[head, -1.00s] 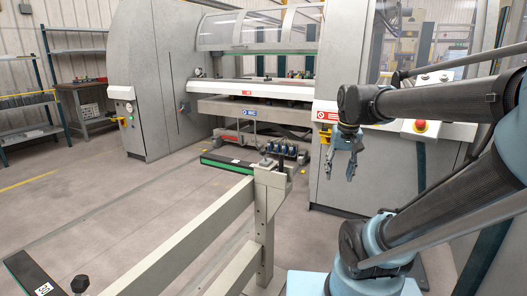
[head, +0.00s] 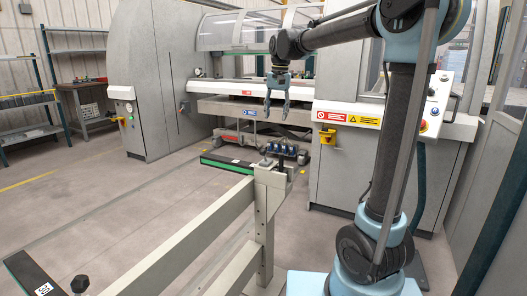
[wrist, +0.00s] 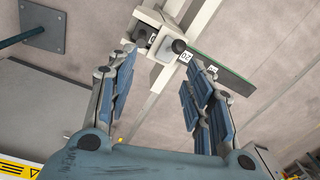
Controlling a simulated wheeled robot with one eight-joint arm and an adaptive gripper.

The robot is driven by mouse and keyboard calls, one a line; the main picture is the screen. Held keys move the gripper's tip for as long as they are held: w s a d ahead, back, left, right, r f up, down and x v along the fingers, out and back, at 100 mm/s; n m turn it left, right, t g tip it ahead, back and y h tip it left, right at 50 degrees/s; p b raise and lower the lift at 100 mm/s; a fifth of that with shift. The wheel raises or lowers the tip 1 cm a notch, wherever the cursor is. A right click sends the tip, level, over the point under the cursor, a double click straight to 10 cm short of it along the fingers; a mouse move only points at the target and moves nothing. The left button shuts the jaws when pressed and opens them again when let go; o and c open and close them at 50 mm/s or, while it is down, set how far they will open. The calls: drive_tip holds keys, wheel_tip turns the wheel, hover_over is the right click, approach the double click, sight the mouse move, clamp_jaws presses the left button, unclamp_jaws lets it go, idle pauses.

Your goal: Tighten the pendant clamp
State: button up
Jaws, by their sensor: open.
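A pale post top (head: 268,176) at the end of the beige rail carries a small fitting with a dark knob (head: 267,162). In the wrist view the post-top bracket (wrist: 150,22) and a round dark knob (wrist: 178,46) show beyond the fingertips. I cannot tell for sure whether this fitting is the pendant clamp. My gripper (head: 276,116) points down above the post top, apart from it. In the wrist view my gripper (wrist: 157,55) is open, with nothing between its fingers.
Several blue and black pieces (head: 286,151) sit just behind the post. The grey machine (head: 340,180) stands behind and right. The floor (head: 110,190) at left is clear.

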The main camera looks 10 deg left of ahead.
hover_over(264, 156)
drive_tip(key=f, duration=1.1)
drive_tip(key=w+f, duration=0.1)
drive_tip(key=f, duration=0.4)
drive_tip(key=shift+a+f, duration=0.25)
drive_tip(key=shift+f, duration=0.15)
drive_tip(key=shift+c, duration=0.4)
clamp_jaws()
